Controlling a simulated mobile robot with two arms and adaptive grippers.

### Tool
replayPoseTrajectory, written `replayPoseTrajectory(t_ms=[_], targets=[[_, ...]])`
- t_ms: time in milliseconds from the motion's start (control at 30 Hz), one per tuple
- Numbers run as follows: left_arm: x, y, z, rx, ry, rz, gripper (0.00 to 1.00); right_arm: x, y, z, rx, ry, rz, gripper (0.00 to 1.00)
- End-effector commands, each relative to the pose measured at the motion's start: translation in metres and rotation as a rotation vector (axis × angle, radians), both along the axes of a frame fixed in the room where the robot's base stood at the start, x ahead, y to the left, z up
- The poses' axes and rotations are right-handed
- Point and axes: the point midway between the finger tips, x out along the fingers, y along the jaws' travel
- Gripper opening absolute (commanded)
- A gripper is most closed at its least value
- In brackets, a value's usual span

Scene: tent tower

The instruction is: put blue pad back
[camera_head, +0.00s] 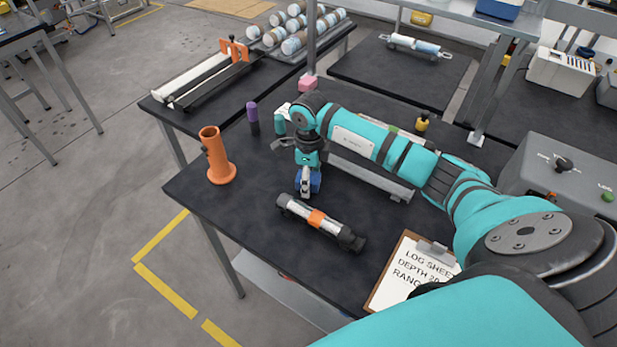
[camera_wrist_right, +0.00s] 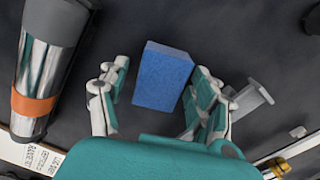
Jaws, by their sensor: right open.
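The blue pad (camera_head: 315,181) is a small block on the dark table, partly hidden behind my right gripper (camera_head: 305,187) in the head view. In the right wrist view the blue pad (camera_wrist_right: 163,76) shows between the two open fingers of my right gripper (camera_wrist_right: 158,88), with a dark gap seen on its left side. Its right side is close to the right finger; I cannot tell whether they touch. My right gripper points down over the pad. My left gripper is not in view.
A steel cylinder with an orange band (camera_head: 316,218) lies just in front of the gripper. An orange holder (camera_head: 214,160) and a purple-capped marker (camera_head: 253,116) stand to the left. A pink block (camera_head: 307,84) is at the back. A clipboard (camera_head: 390,277) lies at the front right.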

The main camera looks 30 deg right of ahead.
Motion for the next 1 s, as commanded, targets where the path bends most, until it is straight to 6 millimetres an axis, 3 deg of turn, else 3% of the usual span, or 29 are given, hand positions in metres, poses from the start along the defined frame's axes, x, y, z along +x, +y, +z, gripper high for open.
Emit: replayPoseTrajectory(t_ms=[167, 233, 700, 1000], targets=[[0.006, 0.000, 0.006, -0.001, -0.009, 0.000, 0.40, 0.000, 0.000, 0.006, 0.000, 0.000, 0.000, 0.65], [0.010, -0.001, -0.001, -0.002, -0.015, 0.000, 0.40, 0.001, 0.000, 0.011, -0.001, -0.004, 0.000, 0.65], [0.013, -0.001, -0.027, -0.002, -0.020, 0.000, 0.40, 0.001, -0.001, 0.103, -0.001, -0.003, 0.000, 0.65], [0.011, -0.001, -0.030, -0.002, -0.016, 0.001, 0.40, 0.000, -0.001, 0.123, 0.001, 0.001, 0.001, 0.65]])
